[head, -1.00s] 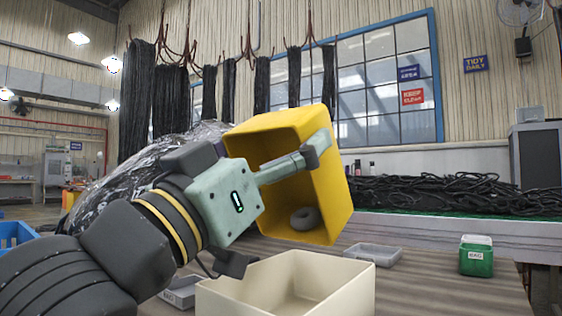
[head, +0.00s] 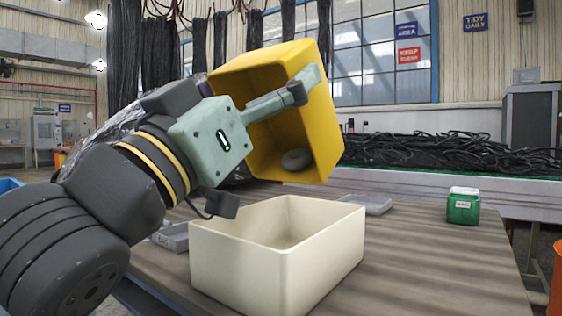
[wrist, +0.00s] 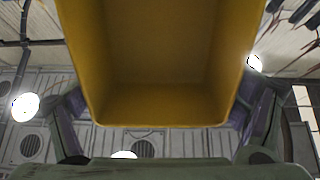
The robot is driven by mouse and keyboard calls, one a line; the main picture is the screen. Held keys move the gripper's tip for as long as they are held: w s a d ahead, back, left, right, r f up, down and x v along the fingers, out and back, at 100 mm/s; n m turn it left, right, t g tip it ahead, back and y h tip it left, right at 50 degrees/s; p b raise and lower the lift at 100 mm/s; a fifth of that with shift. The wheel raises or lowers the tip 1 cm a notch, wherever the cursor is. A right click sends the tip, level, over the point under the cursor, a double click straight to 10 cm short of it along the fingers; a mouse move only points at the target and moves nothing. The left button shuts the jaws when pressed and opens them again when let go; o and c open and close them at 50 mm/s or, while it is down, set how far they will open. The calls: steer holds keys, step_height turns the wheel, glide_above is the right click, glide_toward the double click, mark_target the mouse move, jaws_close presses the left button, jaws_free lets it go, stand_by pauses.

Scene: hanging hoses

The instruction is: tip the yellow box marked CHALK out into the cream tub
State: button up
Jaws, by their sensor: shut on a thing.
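My gripper (head: 275,100) is shut on the yellow box (head: 322,135) and holds it tilted on its side in the air, its open mouth facing the head camera. No CHALK mark shows from here. In the wrist view the yellow box (wrist: 160,105) fills the middle between the fingers. The cream tub (head: 245,270) stands on the table below the box, a little to its left. The part of its inside that shows looks empty; its near floor is hidden.
The wooden table (head: 420,260) has free room to the right of the tub. A grey tray (head: 367,204) lies behind the tub, and another grey tray (head: 172,237) lies at its left. A green labelled container (head: 463,206) stands at the right. Black hoses (head: 430,150) are heaped behind.

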steer(key=shift+r, duration=0.8)
steer(key=shift+f, duration=0.9)
steer(key=shift+r, duration=0.1)
steer(key=shift+s, duration=0.1)
